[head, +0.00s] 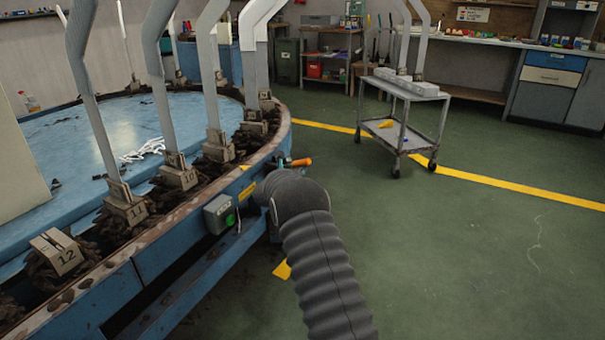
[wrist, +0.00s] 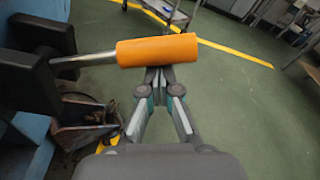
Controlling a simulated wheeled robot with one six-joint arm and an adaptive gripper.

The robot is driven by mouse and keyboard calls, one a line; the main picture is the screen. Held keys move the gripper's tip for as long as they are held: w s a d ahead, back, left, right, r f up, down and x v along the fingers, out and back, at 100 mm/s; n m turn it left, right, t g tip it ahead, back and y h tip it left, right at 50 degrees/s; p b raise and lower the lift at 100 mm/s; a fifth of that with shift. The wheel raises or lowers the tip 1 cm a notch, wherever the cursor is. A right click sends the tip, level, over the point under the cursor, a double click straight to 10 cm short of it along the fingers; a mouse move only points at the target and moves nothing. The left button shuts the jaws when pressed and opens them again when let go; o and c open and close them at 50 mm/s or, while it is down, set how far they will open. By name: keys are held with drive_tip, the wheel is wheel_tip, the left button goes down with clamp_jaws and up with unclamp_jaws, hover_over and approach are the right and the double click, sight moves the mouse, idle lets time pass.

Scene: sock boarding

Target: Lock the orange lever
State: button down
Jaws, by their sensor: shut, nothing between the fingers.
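The orange lever (wrist: 157,51) shows large in the wrist view as an orange cylinder on a metal rod, lying almost level. Its rod runs left into a dark block (wrist: 35,65) on the blue machine. In the head view the lever (head: 299,162) sticks out to the right from the side of the round blue table. My gripper (wrist: 158,74) is shut and empty, with its fingertips right at the underside of the orange handle in the picture. I cannot tell whether they touch it. In the head view my arm hides most of the gripper.
The round blue table (head: 95,125) carries numbered blocks with upright grey sock boards. A grey control box with a green button (head: 219,214) sits on its side. A grey trolley (head: 405,110) stands at the back. The green floor (head: 470,255) to the right is clear.

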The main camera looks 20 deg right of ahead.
wheel_tip(320, 180, down, 4)
drive_tip(key=d+b, duration=0.2)
drive_tip(key=v, duration=1)
drive_tip(key=shift+s+a+r, duration=0.15)
drive_tip(key=shift+s+r, duration=0.1)
drive_tip(key=shift+r, duration=0.15)
